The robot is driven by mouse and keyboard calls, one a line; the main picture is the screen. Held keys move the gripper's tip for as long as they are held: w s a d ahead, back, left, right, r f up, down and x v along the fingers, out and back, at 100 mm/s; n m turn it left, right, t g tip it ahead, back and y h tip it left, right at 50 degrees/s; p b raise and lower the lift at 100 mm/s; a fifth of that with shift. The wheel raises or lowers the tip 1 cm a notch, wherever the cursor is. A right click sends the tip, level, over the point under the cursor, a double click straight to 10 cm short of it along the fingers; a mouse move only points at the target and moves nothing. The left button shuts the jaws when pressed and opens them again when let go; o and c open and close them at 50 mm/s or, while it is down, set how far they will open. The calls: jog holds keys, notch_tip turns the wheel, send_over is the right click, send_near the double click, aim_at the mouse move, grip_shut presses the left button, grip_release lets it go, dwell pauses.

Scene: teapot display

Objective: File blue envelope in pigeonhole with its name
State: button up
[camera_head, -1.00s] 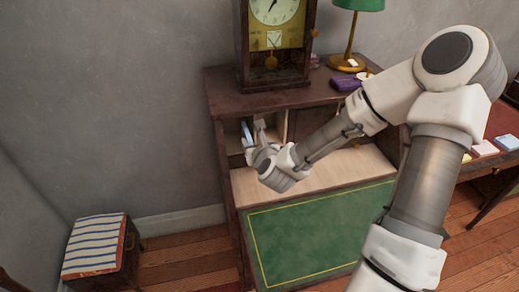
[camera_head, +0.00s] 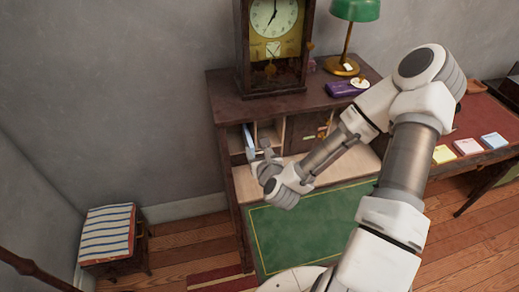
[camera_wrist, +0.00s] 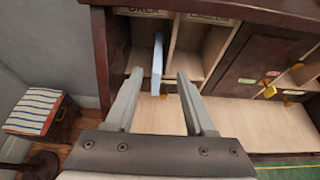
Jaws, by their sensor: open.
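The blue envelope (camera_wrist: 157,62) stands upright on edge in the left pigeonhole (camera_wrist: 119,62), close to the divider on its right. In the head view the envelope (camera_head: 249,137) shows as a pale blue strip in that slot. My gripper (camera_head: 262,155) also shows in the head view.
An empty pigeonhole (camera_wrist: 200,48) with its own label (camera_wrist: 212,18) is to the right. Small doors with tags (camera_wrist: 262,78) are farther right. A clock (camera_head: 272,45), purple item (camera_head: 345,88) and green lamp (camera_head: 354,10) stand on top. The pale desk shelf (camera_wrist: 240,120) is clear.

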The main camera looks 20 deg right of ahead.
jog(key=shift+a+f+p+v, duration=0.1)
jog(key=shift+a+p+v, duration=0.05)
jog(key=shift+p+v, duration=1.05)
jog(key=shift+a+f+p+v, duration=0.15)
jog(key=shift+p+v, duration=0.75)
jog(key=shift+p, duration=0.6)
jog(key=shift+s, duration=0.1)
